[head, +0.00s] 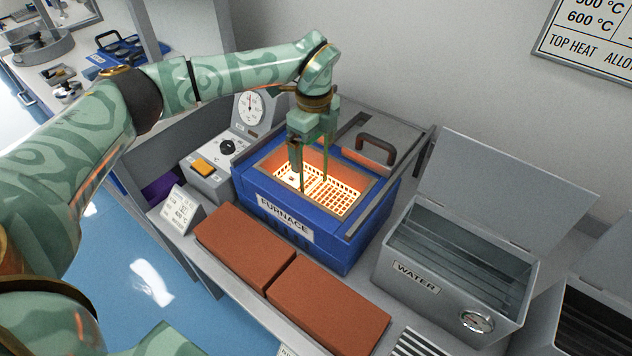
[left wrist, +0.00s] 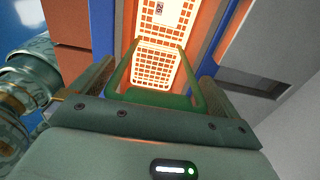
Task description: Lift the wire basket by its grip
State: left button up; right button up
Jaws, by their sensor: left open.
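The wire basket (head: 336,198) sits in the open, glowing blue furnace (head: 350,255); its grid also shows bright in the left wrist view (left wrist: 154,68). A green U-shaped grip (left wrist: 158,98) rises from the basket. My left gripper (head: 312,145) is above the furnace opening, pointing down. Its fingers are open, one on each side of the grip in the left wrist view, and its jaws look empty. I cannot tell whether either finger touches the grip. My right gripper is not in view.
A furnace lid with a brown handle (head: 376,148) lies behind the opening. Red-brown bricks (head: 328,305) line the bench front. An open grey water tank (head: 415,282) stands at the right, its lid raised. A control box with a dial (head: 227,147) is at the left.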

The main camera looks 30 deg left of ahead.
pick_arm(q)
jog(key=shift+s+r, duration=0.1)
jog(key=shift+r, duration=0.05)
jog(key=c, duration=1.4)
